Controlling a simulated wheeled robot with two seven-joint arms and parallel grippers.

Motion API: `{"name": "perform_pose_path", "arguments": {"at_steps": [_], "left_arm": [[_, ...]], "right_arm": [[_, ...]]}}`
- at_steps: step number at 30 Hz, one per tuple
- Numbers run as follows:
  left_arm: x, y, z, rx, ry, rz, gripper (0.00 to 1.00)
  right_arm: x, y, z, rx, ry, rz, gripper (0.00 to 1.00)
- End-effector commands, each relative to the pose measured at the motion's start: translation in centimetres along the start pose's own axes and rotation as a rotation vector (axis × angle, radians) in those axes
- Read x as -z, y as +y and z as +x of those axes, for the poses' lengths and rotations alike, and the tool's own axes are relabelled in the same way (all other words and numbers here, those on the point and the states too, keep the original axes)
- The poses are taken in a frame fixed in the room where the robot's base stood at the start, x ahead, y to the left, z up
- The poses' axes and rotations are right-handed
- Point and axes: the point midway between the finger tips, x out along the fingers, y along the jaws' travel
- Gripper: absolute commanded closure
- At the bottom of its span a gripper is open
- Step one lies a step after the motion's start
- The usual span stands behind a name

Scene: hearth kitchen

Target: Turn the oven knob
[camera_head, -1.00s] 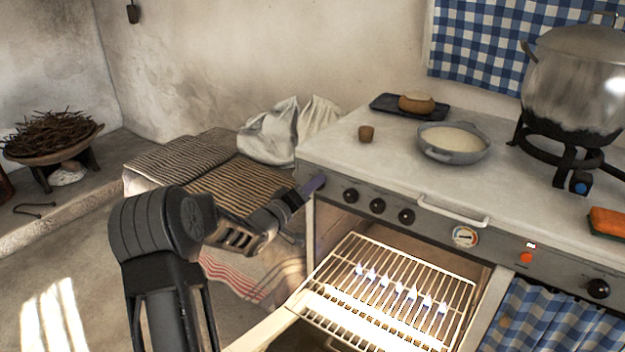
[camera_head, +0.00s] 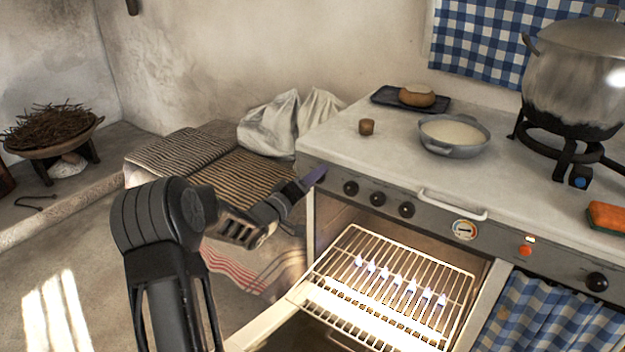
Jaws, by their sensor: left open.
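The stove's front panel (camera_head: 447,222) carries three black knobs in a row at its left: a left knob (camera_head: 350,188), a middle knob (camera_head: 377,198) and a right knob (camera_head: 406,209). A further black knob (camera_head: 597,281) sits at the panel's far right. Which one is the oven knob cannot be read. My left gripper (camera_head: 312,179) is at the panel's left end, left of the left knob and apart from it. Its jaws are open, seen side-on, with nothing in them. My right gripper is not in view.
The oven below is open, with a wire rack (camera_head: 345,255) and small flames inside; its door (camera_head: 265,325) is swung out. A handle rail (camera_head: 452,205) juts from the panel. A pan (camera_head: 454,150) and a large pot (camera_head: 578,90) stand on top.

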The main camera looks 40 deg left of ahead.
Motion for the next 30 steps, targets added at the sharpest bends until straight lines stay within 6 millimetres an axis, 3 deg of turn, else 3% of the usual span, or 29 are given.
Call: {"name": "perform_pose_path", "arguments": {"at_steps": [8, 21, 30], "left_arm": [[0.1, 0.0, -0.8, 0.002, 0.0, 0.0, 0.43], [0.1, 0.0, -7.2, 0.001, 0.0, 0.0, 0.43], [0.0, 0.0, -7.8, 0.0, 0.0, 0.0, 0.43]], "right_arm": [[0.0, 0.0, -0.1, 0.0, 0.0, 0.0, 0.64], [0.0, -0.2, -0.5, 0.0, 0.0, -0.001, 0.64], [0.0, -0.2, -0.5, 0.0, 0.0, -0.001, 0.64]]}}
